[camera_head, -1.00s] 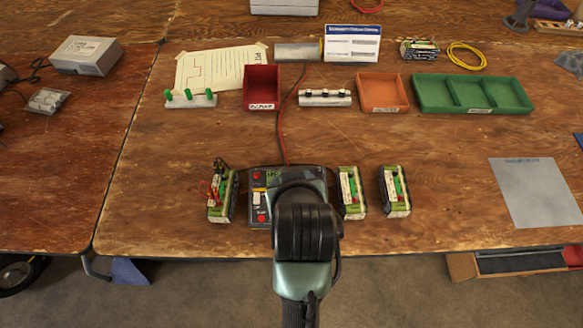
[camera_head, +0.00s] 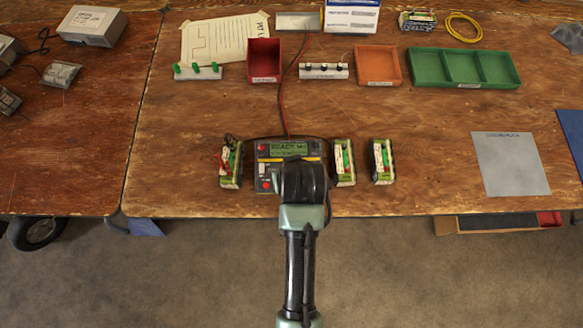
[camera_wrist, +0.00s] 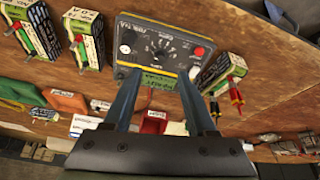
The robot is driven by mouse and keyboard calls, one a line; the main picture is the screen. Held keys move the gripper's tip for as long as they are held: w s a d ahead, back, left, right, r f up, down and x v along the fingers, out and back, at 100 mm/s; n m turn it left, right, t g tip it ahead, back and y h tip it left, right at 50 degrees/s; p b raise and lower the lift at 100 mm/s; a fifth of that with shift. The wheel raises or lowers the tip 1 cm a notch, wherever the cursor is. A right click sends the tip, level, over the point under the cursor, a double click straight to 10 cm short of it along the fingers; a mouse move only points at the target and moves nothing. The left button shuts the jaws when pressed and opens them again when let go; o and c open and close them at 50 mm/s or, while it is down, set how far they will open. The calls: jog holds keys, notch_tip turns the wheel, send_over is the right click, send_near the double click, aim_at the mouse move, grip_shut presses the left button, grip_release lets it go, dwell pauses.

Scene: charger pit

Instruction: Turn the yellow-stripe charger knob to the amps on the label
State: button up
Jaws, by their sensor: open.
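The charger (camera_head: 268,172) is a dark box with a yellow stripe and a green display (camera_head: 290,149) near the table's front edge. In the wrist view the charger (camera_wrist: 135,42) appears upside down. Its black knob (camera_wrist: 160,52) sits in a ring of markings too small to read surely. A red button (camera_wrist: 198,51) is beside the dial. My gripper (camera_wrist: 159,74) is open, its two fingers apart and pointing towards the charger's face, with nothing between them. In the head view my wrist hides the charger's lower right part, including the knob, and the fingertips.
Batteries stand close on both sides: one with red clips at left (camera_head: 230,164), two at right (camera_head: 344,162) (camera_head: 382,161). Red and black wires run back from the charger. A red bin (camera_head: 264,60), orange bin (camera_head: 377,66) and green tray (camera_head: 415,68) stand behind. Table between is clear.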

jog(key=x, duration=0.6)
jog(key=shift+w+f, duration=0.15)
jog(key=shift+f, duration=0.1)
grip_shut()
